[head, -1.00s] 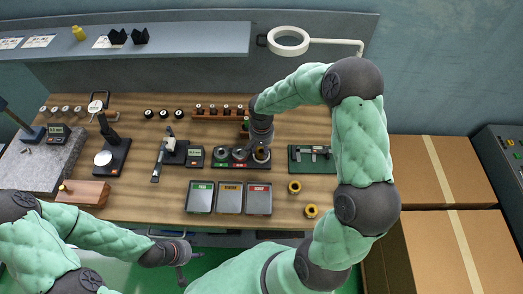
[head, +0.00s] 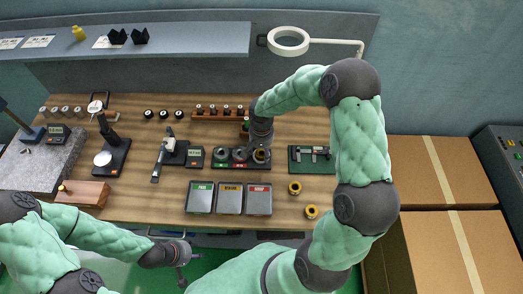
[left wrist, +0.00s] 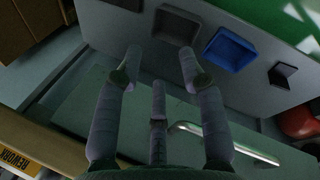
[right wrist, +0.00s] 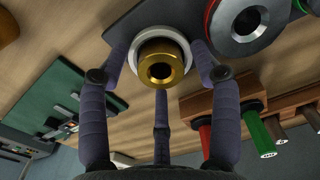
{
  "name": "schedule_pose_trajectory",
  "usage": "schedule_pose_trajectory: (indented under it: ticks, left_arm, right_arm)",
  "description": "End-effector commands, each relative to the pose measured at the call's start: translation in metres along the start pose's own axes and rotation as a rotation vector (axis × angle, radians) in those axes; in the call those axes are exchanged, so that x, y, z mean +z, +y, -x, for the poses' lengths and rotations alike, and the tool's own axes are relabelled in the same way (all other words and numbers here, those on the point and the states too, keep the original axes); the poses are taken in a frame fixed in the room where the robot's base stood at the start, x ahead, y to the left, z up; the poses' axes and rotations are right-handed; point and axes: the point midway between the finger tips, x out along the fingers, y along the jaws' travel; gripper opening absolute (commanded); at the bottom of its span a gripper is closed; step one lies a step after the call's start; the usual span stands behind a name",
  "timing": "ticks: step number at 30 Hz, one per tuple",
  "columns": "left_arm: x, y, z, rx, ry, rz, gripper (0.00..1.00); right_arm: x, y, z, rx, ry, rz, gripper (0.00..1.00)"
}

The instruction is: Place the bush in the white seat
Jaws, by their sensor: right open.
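The brass bush (right wrist: 161,63) sits within the white ring-shaped seat (right wrist: 137,44) at the end of a dark plate; it looks level, but I cannot tell how deep it sits. In the head view the bush (head: 260,156) is at the right end of the plate. My right gripper (right wrist: 160,62) is open, its fingers spread around the bush and apart from it; in the head view its wrist is just above the seat. My left gripper (left wrist: 160,62) is open and empty, in front of the table edge; it shows low in the head view (head: 183,266).
Red-ringed (right wrist: 247,18) and green seats share the plate. A wooden rack (right wrist: 225,103) with coloured pins stands close to my right fingers. Two brass-coloured rings (head: 294,187) (head: 311,211) lie on the table's right. Three trays (head: 230,199) stand in front of the plate.

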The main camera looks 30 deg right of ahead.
Motion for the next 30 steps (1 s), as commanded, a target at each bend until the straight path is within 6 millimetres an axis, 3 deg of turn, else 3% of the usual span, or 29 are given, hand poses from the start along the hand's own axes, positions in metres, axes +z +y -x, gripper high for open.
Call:
schedule_pose_trajectory:
  ticks: [18,30]
  left_arm:
    - [0.001,0.005,0.015,0.000,0.000,0.000,0.40]
    - [0.001,0.006,0.017,0.000,0.000,0.000,0.40]
  right_arm:
    - [-0.001,0.000,0.107,-0.001,0.003,0.000,0.64]
    - [0.000,0.000,0.122,0.000,0.000,0.000,0.64]
